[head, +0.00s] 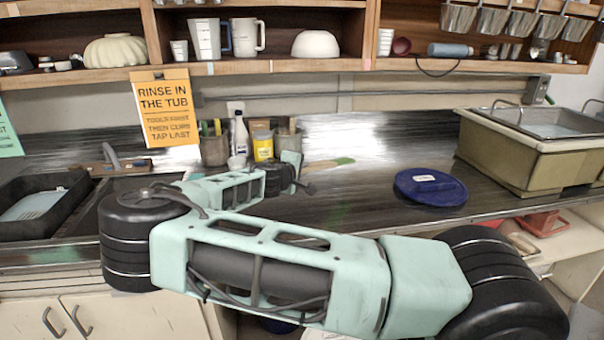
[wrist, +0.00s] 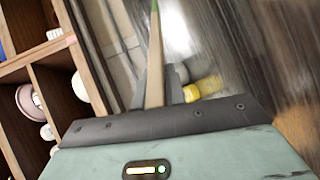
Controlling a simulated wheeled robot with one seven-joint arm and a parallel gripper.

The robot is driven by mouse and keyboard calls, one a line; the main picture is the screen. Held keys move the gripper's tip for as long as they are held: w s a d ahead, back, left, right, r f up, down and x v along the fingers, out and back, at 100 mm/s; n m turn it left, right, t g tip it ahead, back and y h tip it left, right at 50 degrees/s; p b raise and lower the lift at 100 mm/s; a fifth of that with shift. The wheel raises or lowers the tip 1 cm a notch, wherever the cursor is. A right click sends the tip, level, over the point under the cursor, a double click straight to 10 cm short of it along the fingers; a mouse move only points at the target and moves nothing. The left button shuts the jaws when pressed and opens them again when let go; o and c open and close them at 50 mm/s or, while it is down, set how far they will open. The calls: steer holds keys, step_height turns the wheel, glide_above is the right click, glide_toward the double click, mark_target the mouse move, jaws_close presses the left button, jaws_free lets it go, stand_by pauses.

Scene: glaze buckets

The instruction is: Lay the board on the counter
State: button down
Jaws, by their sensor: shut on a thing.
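The board shows in the head view (head: 325,164) as a thin tan piece with a green end, extending right from my gripper (head: 298,180) above or against the counter (head: 385,160). I cannot tell whether it touches the counter. In the wrist view the board (wrist: 155,62) is seen nearly edge-on, as a narrow tan strip with green towards its far end. My gripper (wrist: 158,88) is shut on it, its dark fingers on either side. Part of the board near the fingers is hidden.
Behind my gripper stand tool pots (head: 214,150), a white bottle (head: 241,134) and a yellow container (head: 263,146). A blue disc (head: 430,187) lies right on the counter, near a beige tub (head: 525,150). A black tray (head: 40,205) sits left. Counter between board and disc is clear.

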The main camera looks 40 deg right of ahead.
step_height(320, 180, down, 9)
steer(key=b, duration=0.6)
stand_by(0.4)
steer(key=c, duration=0.6)
jaws_free()
steer(key=s+a+r+p, duration=0.2)
steer(key=a+r+p, duration=0.2)
steer(key=a+r, duration=0.1)
steer(key=shift+s+a+r, duration=0.15)
steer(key=shift+a+r, duration=0.05)
steer(key=shift+r, duration=0.65)
stand_by(0.7)
